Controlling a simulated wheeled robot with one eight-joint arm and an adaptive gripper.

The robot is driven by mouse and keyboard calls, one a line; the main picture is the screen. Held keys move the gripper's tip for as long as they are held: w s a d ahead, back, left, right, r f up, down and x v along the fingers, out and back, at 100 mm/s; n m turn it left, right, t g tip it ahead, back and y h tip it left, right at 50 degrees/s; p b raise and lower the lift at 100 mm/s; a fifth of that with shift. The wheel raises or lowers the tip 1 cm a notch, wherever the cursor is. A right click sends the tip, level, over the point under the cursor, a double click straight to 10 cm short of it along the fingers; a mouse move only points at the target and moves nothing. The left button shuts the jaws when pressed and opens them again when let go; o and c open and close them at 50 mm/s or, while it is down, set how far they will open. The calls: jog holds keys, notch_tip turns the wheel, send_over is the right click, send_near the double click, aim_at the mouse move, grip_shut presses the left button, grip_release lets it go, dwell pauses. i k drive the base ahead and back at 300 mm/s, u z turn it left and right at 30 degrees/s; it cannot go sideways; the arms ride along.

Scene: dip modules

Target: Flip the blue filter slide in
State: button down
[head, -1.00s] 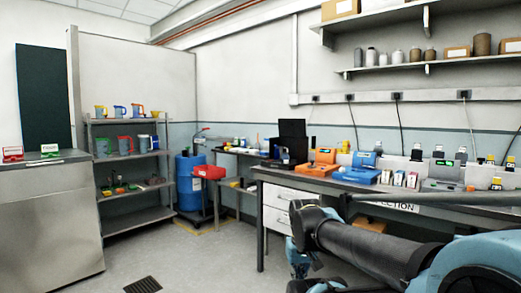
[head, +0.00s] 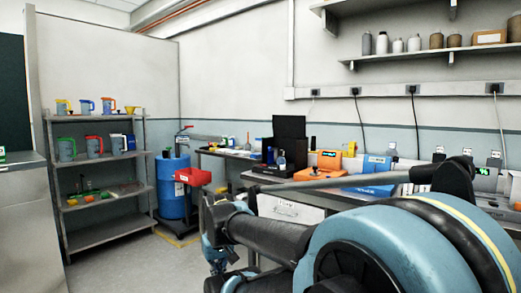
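I cannot make out a blue filter slide for certain. A black upright panel on a dark base (head: 288,140) stands on the workbench, with small dark items in front of it too small to tell. An orange device (head: 326,165) and a blue device (head: 372,178) sit to its right on the same bench. My arm crosses the lower right of the head view. Its far end, with my gripper (head: 214,252), hangs low in front of the bench, apart from the devices. The fingers are too small and dark to read.
The workbench (head: 290,210) runs along the right, partly hidden by my arm. A blue drum (head: 173,190) with a red bin (head: 193,176) stands left of it. A shelf rack (head: 105,180) with jugs is further left. Open floor lies between.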

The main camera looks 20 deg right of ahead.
aim_at(270, 154)
jog(key=z, duration=0.4)
jog(key=i, duration=0.85)
jog(key=z, duration=0.5)
